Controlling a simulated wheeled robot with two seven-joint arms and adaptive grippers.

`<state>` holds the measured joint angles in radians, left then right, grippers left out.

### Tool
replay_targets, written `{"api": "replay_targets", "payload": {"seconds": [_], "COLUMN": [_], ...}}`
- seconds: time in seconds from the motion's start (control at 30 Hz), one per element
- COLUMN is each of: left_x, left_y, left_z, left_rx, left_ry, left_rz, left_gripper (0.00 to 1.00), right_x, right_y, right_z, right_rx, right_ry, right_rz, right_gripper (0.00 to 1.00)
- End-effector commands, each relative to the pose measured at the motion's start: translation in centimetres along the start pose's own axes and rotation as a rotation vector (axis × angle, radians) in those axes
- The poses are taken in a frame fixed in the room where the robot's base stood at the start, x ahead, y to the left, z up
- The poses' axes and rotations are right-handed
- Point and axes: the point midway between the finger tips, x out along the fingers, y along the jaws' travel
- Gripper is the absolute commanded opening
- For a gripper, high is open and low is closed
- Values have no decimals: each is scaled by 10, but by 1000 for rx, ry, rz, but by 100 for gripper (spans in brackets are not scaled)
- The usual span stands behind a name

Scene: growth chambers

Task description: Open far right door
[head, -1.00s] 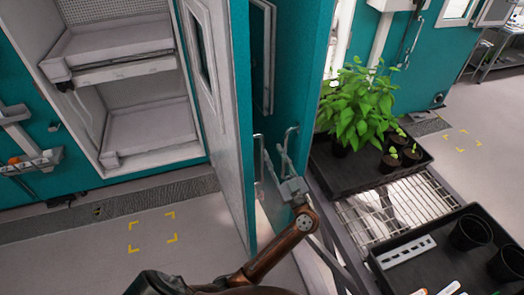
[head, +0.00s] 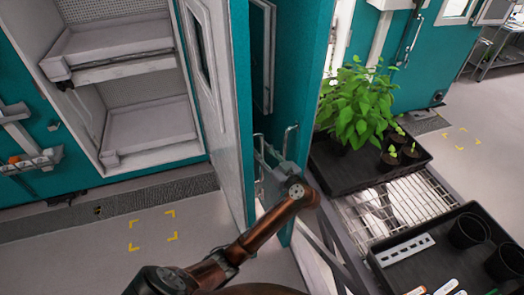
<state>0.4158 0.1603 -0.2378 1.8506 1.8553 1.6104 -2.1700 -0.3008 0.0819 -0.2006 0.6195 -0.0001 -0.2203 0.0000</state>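A tall door (head: 212,110) stands swung out from the wall, its white inner face with a narrow window turned left. Just right of it is a teal door face (head: 300,75) with a window frame and a metal handle (head: 291,137). I cannot tell whether these are two sides of one door. My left gripper (head: 274,152) is at the handle, its fingers in front of the teal face. The fingers and the handle overlap, so contact and finger opening are unclear. My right gripper is not in view.
An open white chamber with shelves (head: 140,125) is at left. Close on the right, a wire rack (head: 390,208) carries a black plant tray (head: 330,172) and another black tray (head: 395,275) with pots. Floor left of the door is clear.

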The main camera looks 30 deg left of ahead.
Motion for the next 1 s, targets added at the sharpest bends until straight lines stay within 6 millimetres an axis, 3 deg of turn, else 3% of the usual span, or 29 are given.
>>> {"api": "replay_targets", "payload": {"seconds": [0.27, 0.7, 1.0], "left_x": [2, 2, 1], "left_y": [0, 0, 0], "left_z": [0, 0, 1], "left_rx": [0, 0, 0], "left_ry": [0, 0, -1], "left_rz": [0, 0, 0], "left_gripper": [31, 0, 0], "right_x": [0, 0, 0], "right_y": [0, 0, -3], "right_z": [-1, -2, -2], "right_rx": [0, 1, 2], "right_ry": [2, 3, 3], "right_rz": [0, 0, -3], "right_gripper": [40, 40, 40]}}
